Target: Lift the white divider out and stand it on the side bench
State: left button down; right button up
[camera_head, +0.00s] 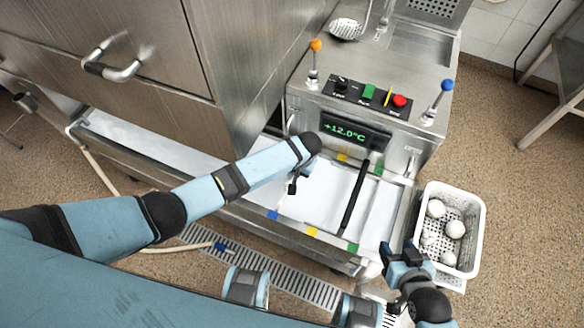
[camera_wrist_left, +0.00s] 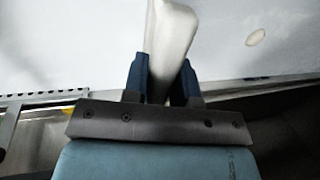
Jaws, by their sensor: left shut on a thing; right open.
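My left gripper (camera_wrist_left: 160,82) is shut on the white divider (camera_wrist_left: 174,35), a thick white piece with a rounded edge that stands up between the blue fingers in the left wrist view. In the head view my left gripper (camera_head: 293,184) is over the white-filled steel trough (camera_head: 312,234); there I cannot make out the divider against the white, and its lower end is hidden. My right gripper (camera_head: 400,251) is open and empty, in front of the white basket. I cannot tell for sure which surface is the side bench.
A black bar (camera_head: 354,200) crosses the trough. Behind it stands a control panel (camera_head: 366,96) with coloured buttons and a "+12.0°C" display (camera_head: 344,130). A white perforated basket (camera_head: 478,215) holds several white balls. A steel table (camera_head: 560,85) stands at far right.

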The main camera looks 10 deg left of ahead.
pick_arm(q)
jog(key=d, duration=0.3)
jog(key=s+d, duration=0.1)
jog(key=shift+d+r, duration=0.3)
jog(key=shift+d, duration=0.1)
dwell(0.6)
jog(key=shift+p, duration=0.3)
jog(key=shift+r, duration=0.15)
jog(key=shift+r+p, duration=0.35)
jog(key=shift+p, duration=0.2)
jog(key=shift+r+p, duration=0.55)
jog(key=shift+r, duration=0.2)
